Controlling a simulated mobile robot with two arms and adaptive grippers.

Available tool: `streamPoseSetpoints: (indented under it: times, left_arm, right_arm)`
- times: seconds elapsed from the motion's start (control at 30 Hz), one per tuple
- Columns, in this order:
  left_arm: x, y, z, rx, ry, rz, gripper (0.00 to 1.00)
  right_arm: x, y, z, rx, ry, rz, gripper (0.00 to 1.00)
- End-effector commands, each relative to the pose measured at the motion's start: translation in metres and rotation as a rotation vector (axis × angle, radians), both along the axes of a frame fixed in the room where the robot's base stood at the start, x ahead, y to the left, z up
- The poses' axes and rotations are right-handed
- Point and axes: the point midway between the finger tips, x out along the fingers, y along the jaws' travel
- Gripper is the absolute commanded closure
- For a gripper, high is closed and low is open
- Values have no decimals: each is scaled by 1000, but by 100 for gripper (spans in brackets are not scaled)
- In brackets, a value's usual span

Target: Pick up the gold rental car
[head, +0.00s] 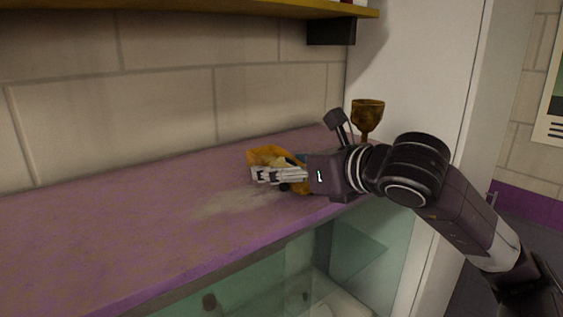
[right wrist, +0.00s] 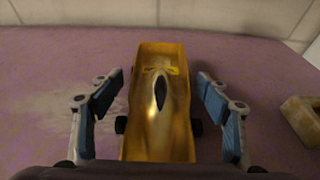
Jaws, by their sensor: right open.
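The gold rental car (right wrist: 158,100) lies on the purple counter, between the two blue-padded fingers of my right gripper (right wrist: 160,105) in the right wrist view. A gap shows on both sides of the car, so the fingers are open and do not touch it. In the head view the gold car (head: 266,154) is partly hidden behind my right gripper (head: 256,175), which reaches in from the right just over the counter. My left gripper is not in view.
The purple counter (head: 110,215) is clear to the left, with a tiled wall behind. A gold goblet (head: 367,117) stands to the right, beyond my arm. A wooden shelf (head: 200,6) hangs above. Glass panels (head: 355,250) are below the counter edge.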

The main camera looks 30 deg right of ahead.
Motion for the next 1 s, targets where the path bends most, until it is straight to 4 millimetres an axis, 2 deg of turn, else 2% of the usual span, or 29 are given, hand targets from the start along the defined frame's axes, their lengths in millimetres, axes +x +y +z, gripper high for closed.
streamPoseSetpoints:
  times: [0.03,0.1,0.23,0.5,0.67,1.0]
  left_arm:
    - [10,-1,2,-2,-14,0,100]
    - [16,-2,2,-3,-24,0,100]
    - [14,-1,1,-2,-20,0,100]
    - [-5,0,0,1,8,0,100]
    - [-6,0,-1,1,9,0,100]
    - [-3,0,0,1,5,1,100]
  right_arm:
    - [1,0,-1,0,1,0,30]
    - [1,0,-1,-1,0,0,30]
    - [1,0,-1,-1,0,0,33]
    - [1,0,-1,-1,0,0,62]
    - [1,0,-1,-1,0,0,80]
    - [1,0,2,-1,-3,0,80]
